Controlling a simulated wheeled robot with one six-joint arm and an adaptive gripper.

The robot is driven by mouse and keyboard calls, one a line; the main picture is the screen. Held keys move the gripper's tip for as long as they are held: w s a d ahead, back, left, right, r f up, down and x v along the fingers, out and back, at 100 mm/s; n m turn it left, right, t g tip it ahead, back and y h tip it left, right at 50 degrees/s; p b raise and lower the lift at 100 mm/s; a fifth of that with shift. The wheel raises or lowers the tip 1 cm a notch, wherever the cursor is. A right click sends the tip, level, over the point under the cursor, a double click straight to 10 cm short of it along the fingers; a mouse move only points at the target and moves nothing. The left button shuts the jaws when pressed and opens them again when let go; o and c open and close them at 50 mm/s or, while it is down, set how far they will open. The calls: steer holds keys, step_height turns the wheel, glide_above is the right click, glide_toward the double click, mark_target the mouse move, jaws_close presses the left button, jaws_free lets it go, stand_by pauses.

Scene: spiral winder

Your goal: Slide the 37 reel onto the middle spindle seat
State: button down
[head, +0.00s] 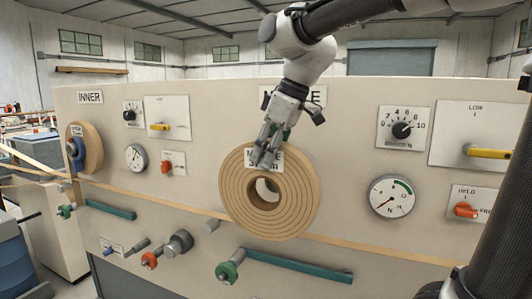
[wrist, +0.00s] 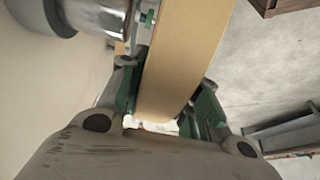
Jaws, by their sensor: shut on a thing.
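A tan wound reel (head: 237,207) with a round centre hole is upright in front of the middle of the cream panel in the head view. Its white label is partly covered by my fingers, so I cannot read the number. My gripper (head: 265,158) is shut on the reel's upper rim, from above. In the wrist view the reel (wrist: 188,55) runs as a tan band between my fingers. A grey metal cylinder (wrist: 75,12) is at the upper left there, apart from the reel. The middle spindle seat is not clearly visible in the head view; the reel may cover it.
Another reel (head: 93,150) hangs under the INNER sign (head: 90,97) at the left. Green-ended bars (head: 297,268) and a grey knob (head: 178,243) stick out below. A tan strip (head: 350,250) crosses the panel.

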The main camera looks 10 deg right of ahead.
steer(key=shift+w+d+r, duration=0.1)
steer(key=shift+w+d, duration=1)
steer(key=shift+w, duration=0.45)
steer(key=shift+w+d+f, duration=0.1)
steer(key=shift+w+d, duration=1.05)
steer(key=shift+w, duration=0.4)
steer(key=shift+w+d+r, duration=0.1)
steer(key=shift+w+d, duration=1)
steer(key=shift+w, duration=0.45)
steer(key=shift+w+d+f, duration=0.1)
steer(key=shift+w+f, duration=0.05)
steer(key=shift+f, duration=0.1)
steer(key=c, duration=0.9)
jaws_free()
steer(key=shift+c, duration=0.2)
steer(key=v, duration=1.2)
steer(key=s+d+f+m+t+h, duration=0.1)
steer(key=s+d+f+m, duration=0.4)
steer(key=s+f, duration=0.5)
steer(key=s+d+f+m+h, duration=0.2)
steer(key=s+d+f+m, duration=0.3)
steer(key=s+f, duration=0.6)
steer(key=s, duration=0.3)
steer(key=shift+d+m+t+h, duration=0.4)
steer(key=shift+s, duration=0.1)
